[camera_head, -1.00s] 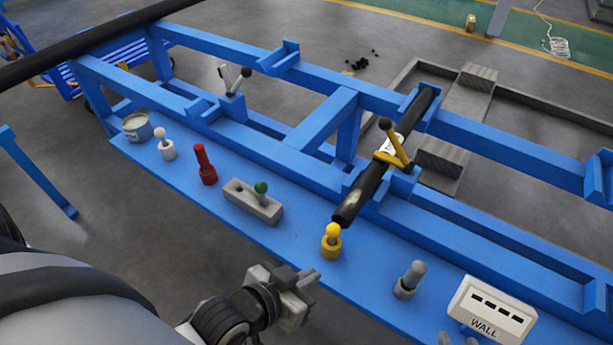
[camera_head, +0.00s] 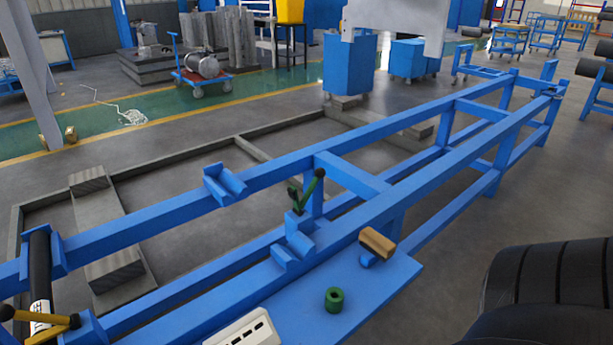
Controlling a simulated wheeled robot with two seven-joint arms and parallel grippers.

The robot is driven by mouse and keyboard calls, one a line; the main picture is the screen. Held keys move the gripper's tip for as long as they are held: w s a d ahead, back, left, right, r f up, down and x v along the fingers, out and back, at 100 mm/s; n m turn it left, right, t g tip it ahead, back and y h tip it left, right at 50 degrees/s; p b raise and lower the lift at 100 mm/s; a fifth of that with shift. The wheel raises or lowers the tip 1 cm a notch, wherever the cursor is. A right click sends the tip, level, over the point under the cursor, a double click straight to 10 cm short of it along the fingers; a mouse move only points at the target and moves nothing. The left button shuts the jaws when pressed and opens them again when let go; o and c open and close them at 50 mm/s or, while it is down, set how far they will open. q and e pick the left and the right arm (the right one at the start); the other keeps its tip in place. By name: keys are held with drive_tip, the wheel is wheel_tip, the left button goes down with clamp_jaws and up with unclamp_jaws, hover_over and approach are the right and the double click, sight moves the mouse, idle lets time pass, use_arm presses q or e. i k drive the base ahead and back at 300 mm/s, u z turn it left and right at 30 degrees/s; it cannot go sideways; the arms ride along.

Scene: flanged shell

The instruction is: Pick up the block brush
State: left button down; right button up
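The block brush appears to be the tan, rounded block (camera_head: 377,242) near the right end of the blue bench shelf (camera_head: 330,317). No bristles can be made out. Neither of my grippers is in this view. A dark, ribbed part of my own body fills the lower right corner, clear of the brush.
A green ring-shaped piece (camera_head: 334,299) and a white slotted box (camera_head: 243,330) stand on the shelf. A green-handled clamp (camera_head: 304,195) rises behind the brush. Blue rails (camera_head: 250,178) run behind it. Grey floor lies open to the right of the shelf's end.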

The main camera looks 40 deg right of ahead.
sight(382, 248)
drive_tip(key=z, duration=2.35)
drive_tip(key=k, duration=0.85)
drive_tip(key=z, duration=1.05)
drive_tip(key=i, duration=2.5)
drive_tip(key=u, duration=1.95)
drive_tip(key=i, duration=1.2)
drive_tip(key=u, duration=1.3)
